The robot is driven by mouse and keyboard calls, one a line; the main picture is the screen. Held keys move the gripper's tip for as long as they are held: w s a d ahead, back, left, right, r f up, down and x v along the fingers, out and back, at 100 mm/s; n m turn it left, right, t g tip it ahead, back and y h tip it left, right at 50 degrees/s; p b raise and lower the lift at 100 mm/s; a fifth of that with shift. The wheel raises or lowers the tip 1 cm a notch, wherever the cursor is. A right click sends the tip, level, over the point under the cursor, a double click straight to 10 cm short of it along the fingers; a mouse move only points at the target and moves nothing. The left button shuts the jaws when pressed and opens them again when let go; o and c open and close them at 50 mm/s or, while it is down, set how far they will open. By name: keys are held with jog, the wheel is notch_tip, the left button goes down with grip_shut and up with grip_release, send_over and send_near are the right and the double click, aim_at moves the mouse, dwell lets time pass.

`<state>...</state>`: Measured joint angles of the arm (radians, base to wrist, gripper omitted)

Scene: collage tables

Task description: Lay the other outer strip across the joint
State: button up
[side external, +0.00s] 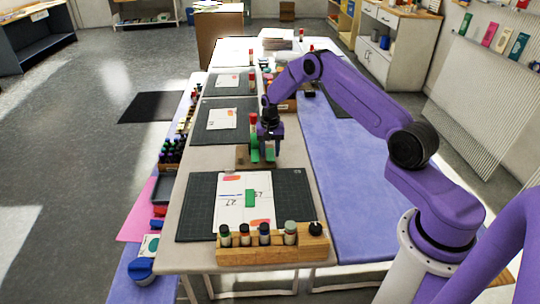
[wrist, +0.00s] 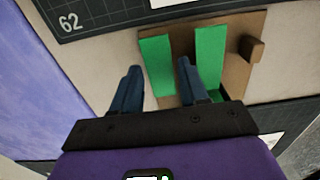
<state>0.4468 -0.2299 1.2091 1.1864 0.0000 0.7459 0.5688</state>
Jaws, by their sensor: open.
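Two green strips, the left one (wrist: 157,66) and the right one (wrist: 210,50), lie side by side on a brown tray (wrist: 232,80) in the wrist view. My gripper (wrist: 159,68) is open over the tray. One blue finger is left of the left strip and the other is between the two strips; contact is unclear. In the side view my gripper (side external: 262,158) is low at the tray (side external: 242,158). Nearer the camera, a white sheet (side external: 228,205) on a dark mat (side external: 292,190) bears a short green piece (side external: 250,198), orange-red patches and dark marks.
A wooden rack (side external: 265,252) with several bottles and a black knob stands along the near mat edge. Two more mats with sheets (side external: 222,118) lie farther back. A blue bench (side external: 350,190) is at right, and bottles (side external: 172,152) line the left.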

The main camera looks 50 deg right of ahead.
aim_at(270, 155)
jog(key=shift+c, duration=0.3)
jog(key=c, duration=0.5)
jog(key=shift+o, duration=0.2)
jog(key=shift+r, duration=2.5)
jog(key=shift+a, duration=0.1)
jog(key=s+a, duration=0.1)
jog(key=a, duration=0.1)
jog(key=s+a, duration=0.2)
jog(key=a, duration=0.1)
jog(key=s+a, duration=0.1)
jog(key=a, duration=0.1)
jog(key=shift+s+a+f, duration=0.15)
jog(key=shift+a+f, duration=0.1)
jog(key=shift+a, duration=0.05)
jog(key=s+a, duration=0.7)
jog(key=shift+s, duration=0.1)
jog(key=shift+s+a+f, duration=0.1)
jog(key=shift+s+f, duration=0.05)
jog(key=shift+s, duration=0.05)
jog(key=shift+f, duration=2.2)
